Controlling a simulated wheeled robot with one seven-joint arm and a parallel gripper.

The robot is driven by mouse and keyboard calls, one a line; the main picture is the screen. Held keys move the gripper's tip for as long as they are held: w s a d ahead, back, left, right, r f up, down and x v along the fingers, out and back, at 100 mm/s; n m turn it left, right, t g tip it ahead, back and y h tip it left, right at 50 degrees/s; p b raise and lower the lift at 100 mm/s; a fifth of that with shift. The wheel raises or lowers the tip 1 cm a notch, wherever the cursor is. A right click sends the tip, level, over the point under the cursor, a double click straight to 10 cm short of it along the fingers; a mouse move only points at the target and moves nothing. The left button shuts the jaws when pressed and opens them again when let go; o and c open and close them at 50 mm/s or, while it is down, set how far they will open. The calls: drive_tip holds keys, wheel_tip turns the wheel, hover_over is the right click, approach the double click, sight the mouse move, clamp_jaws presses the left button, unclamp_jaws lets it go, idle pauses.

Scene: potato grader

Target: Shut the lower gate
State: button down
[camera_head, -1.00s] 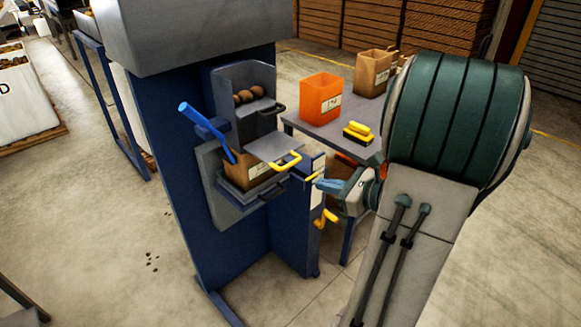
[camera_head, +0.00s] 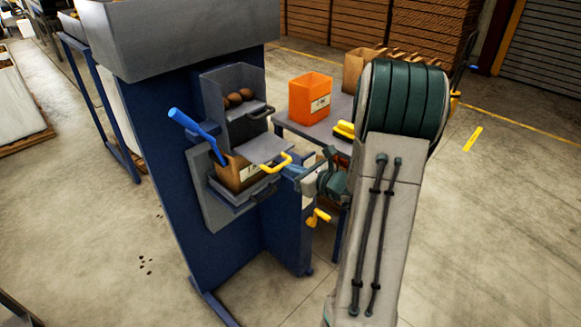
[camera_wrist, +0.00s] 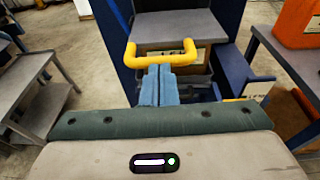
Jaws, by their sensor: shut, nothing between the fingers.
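The lower gate (camera_head: 262,149) is a flat grey plate with a yellow handle (camera_head: 278,164). It juts out level from the blue machine, below the potato hopper and above a brown paper bag (camera_head: 235,173). In the wrist view, the gate (camera_wrist: 180,22) lies straight ahead, with its yellow handle (camera_wrist: 188,57) across the middle. My gripper (camera_head: 293,171) is at the handle's right side. Its blue fingers (camera_wrist: 158,72) are shut together and empty, and their tips overlap the handle's lower edge in the wrist view. I cannot tell if they touch it.
Above the gate is a grey hopper (camera_head: 212,95) with several potatoes and a dark handle (camera_head: 262,112). A blue lever (camera_head: 190,121) slants at the left. A table with an orange bin (camera_head: 308,99) stands behind my arm. A yellow crank (camera_head: 319,216) is below my gripper.

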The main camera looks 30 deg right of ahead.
sight(260, 152)
drive_tip(key=shift+w+a, duration=0.2)
drive_tip(key=shift+w, duration=0.25)
drive_tip(key=shift+f, duration=0.1)
drive_tip(key=b+x, duration=0.1)
drive_tip(key=x, duration=0.3)
drive_tip(key=r+b+x, duration=0.1)
drive_tip(key=b+x, duration=0.1)
drive_tip(key=x, duration=0.1)
drive_tip(key=r+b+x, duration=0.1)
drive_tip(key=x, duration=0.3)
drive_tip(key=shift+w+a+r, duration=0.1)
drive_tip(key=shift+w+a, duration=0.05)
drive_tip(key=shift+w, duration=0.35)
drive_tip(key=shift+r, duration=0.25)
drive_tip(key=shift+r, duration=0.1)
